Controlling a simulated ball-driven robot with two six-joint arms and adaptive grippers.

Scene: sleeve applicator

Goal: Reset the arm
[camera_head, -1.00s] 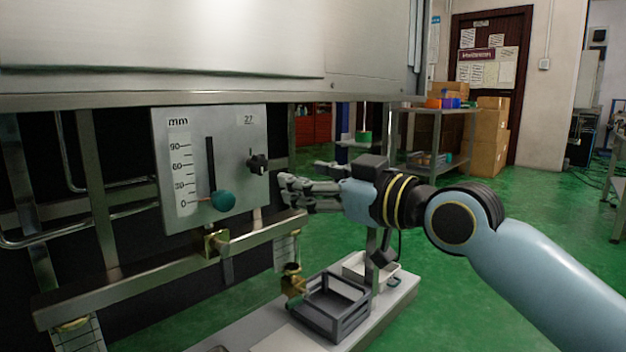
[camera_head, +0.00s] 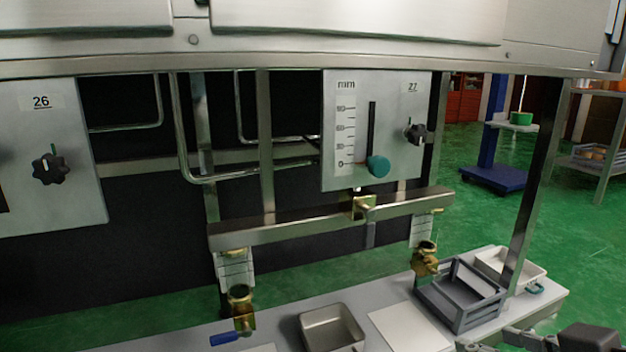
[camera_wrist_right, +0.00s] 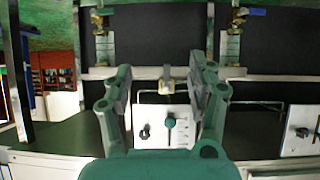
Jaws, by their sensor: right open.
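My right gripper (camera_head: 500,342) shows only in part at the bottom right corner of the head view, low and right of the grey crate. In the right wrist view the gripper (camera_wrist_right: 160,75) is open and empty between its two green fingers. Behind them in that view, apart from the fingers, is the panel marked 27 (camera_wrist_right: 183,134), with its teal knob (camera_wrist_right: 170,122) and black star knob (camera_wrist_right: 145,132). In the head view this panel (camera_head: 345,128) has the teal knob (camera_head: 378,166) at the scale's 0. My left gripper is not in view.
A steel bench (camera_head: 390,302) below the panel holds a dark grey crate (camera_head: 480,307), a white tray (camera_head: 538,276) and a metal pan (camera_head: 335,328). Brass valves (camera_head: 240,300) hang above it. Panel 26 (camera_head: 75,120) is at left.

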